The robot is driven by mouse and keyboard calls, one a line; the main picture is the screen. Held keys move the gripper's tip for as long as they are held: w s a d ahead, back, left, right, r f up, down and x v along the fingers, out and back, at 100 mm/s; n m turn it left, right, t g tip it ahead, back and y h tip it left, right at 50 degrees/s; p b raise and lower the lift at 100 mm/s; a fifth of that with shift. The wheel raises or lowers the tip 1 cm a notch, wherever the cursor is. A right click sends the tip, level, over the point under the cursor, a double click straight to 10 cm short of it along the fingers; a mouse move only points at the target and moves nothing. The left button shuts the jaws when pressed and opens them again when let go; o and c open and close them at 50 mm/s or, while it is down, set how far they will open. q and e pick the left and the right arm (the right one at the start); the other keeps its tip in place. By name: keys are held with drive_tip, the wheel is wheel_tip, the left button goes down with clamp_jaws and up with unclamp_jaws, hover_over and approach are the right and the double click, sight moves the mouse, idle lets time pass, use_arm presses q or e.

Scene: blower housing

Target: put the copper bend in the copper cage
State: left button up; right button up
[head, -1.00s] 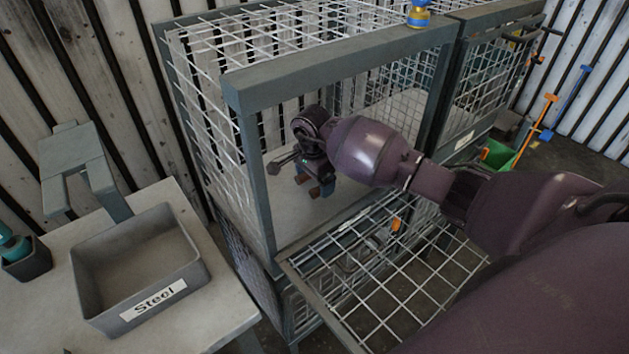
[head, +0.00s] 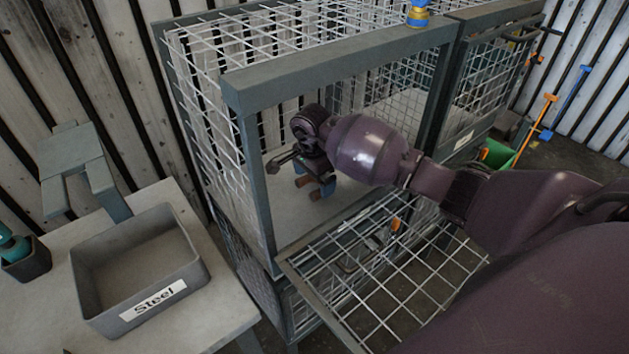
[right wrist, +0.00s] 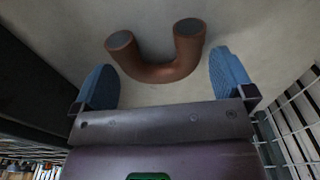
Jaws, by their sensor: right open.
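The copper bend (right wrist: 160,70) is a brown U-shaped pipe piece on the pale floor of the open wire cage (head: 262,195). In the right wrist view its two open ends point away from the gripper. My right gripper (right wrist: 161,68) is open, with one blue finger on each side of the bend and gaps between. In the head view my right gripper (head: 314,180) reaches through the cage's front opening, and it partly hides the bend (head: 315,195). My left gripper is not in view.
The mesh door (head: 385,290) is folded down in front of the opening. A grey bin (head: 190,268) labelled Steel stands on a table at left. A closed neighbouring cage (head: 485,85) stands at right. A yellow and blue object (head: 418,14) sits on the cage top.

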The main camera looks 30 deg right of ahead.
sight(312, 190)
wheel_tip(312, 190, up, 11)
drive_tip(key=shift+a, duration=0.25)
drive_tip(key=shift+f, duration=0.15)
idle(0.4)
